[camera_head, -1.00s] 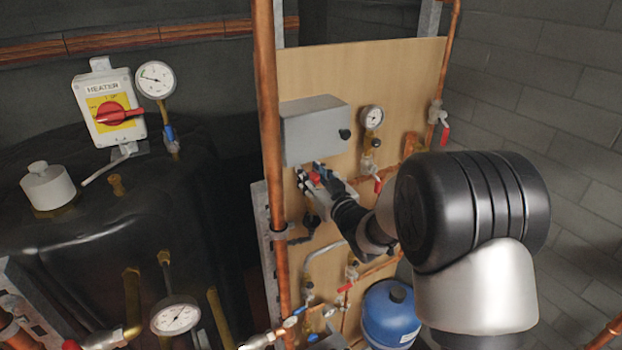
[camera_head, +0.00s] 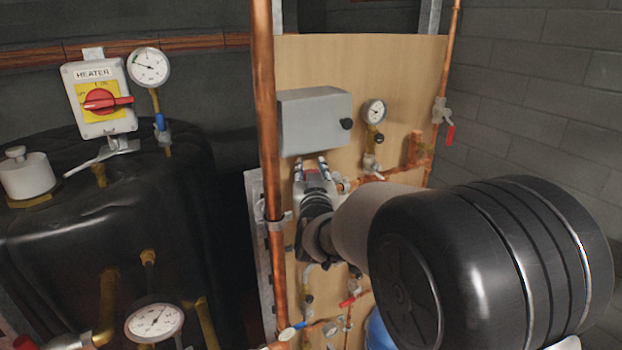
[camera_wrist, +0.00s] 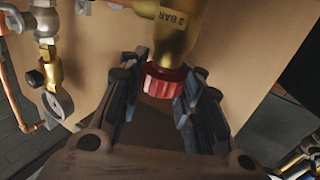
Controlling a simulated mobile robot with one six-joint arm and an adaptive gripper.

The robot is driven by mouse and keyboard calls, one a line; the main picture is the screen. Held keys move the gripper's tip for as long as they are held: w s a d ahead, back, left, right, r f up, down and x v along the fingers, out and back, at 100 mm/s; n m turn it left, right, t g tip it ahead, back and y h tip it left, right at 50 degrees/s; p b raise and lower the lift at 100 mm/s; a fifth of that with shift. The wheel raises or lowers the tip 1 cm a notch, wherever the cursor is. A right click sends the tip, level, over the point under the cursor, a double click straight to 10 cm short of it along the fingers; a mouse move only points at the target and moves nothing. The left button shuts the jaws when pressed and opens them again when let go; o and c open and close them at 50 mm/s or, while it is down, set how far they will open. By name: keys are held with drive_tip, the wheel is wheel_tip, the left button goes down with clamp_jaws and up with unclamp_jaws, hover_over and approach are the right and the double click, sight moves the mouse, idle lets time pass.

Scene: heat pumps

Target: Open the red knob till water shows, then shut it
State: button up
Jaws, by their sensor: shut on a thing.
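My wrist hides most of the valve there. No water can be seen in either view.
The grey box (camera_head: 314,121) is just above my gripper, with a gauge (camera_head: 375,111) to its right. A vertical copper pipe (camera_head: 266,120) runs close on the left. Other red-handled valves (camera_head: 450,134) are on the pipes. A black tank with a heater switch (camera_head: 100,99) stands at left.

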drive_tip(key=shift+f, duration=0.2)
idle(0.3)
drive_tip(key=o, duration=0.7)
drive_tip(key=shift+o, duration=1.2)
drive_tip(key=shift+s+r, duration=0.15)
drive_tip(key=shift+s, duration=0.05)
drive_tip(key=shift+o, duration=1)
drive_tip(key=shift+w, duration=0.1)
drive_tip(key=shift+r, duration=0.1)
drive_tip(key=s+d, duration=0.1)
drive_tip(key=s, duration=1.1)
drive_tip(key=shift+d, duration=0.2)
